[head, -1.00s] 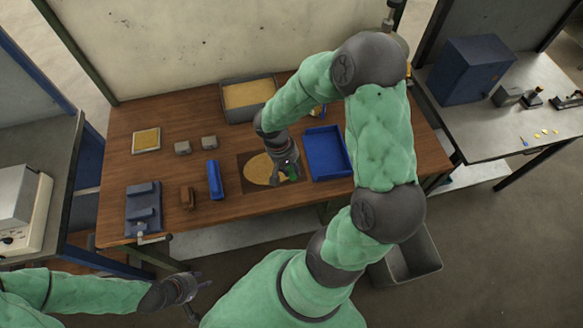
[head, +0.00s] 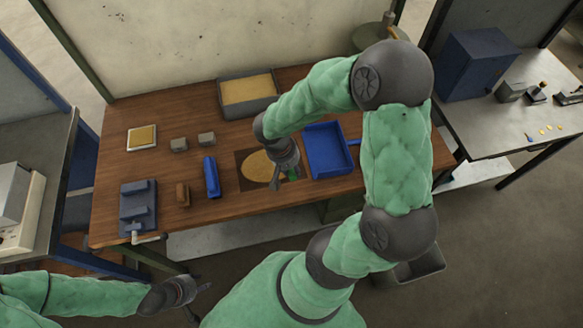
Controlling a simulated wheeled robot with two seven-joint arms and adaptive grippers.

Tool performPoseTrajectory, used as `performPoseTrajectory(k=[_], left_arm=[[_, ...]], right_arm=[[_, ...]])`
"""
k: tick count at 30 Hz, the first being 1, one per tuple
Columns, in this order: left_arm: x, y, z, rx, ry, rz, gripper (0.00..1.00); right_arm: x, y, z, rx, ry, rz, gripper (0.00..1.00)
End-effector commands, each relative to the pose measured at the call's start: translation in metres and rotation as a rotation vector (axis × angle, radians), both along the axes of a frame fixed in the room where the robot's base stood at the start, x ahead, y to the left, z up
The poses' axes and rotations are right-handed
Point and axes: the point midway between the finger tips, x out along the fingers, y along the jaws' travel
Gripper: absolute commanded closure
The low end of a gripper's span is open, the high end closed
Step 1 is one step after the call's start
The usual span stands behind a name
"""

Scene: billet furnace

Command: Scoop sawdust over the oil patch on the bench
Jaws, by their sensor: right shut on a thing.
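A tan, roughly oval layer of sawdust (head: 256,165) lies on a dark square area (head: 241,181) of the wooden bench. No bare oil can be told apart there. A grey open bin (head: 222,101) of sawdust (head: 248,89) stands at the back of the bench. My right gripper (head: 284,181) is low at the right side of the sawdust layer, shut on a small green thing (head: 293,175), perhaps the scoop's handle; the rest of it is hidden. My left gripper (head: 198,299) is open and empty in front of the bench.
A blue tray (head: 326,150) lies right of the dark square. A blue block (head: 211,178), a brown block (head: 182,195) and a vise-like blue fixture (head: 138,204) lie left.

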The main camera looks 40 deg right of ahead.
Motion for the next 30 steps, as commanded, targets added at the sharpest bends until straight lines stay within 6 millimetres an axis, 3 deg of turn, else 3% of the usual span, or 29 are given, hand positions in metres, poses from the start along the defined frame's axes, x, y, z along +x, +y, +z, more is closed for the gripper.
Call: performPoseTrajectory(k=[15, 30], left_arm=[[0.0, 0.0, -0.028, 0.0, 0.0, 0.0, 0.6], [0.0, 0.0, -0.039, 0.0, 0.0, 0.0, 0.6]], right_arm=[[-0.005, 0.004, -0.007, -0.039, -0.062, 0.001, 1.0], [-0.007, 0.005, -0.008, -0.058, -0.088, 0.001, 1.0]])
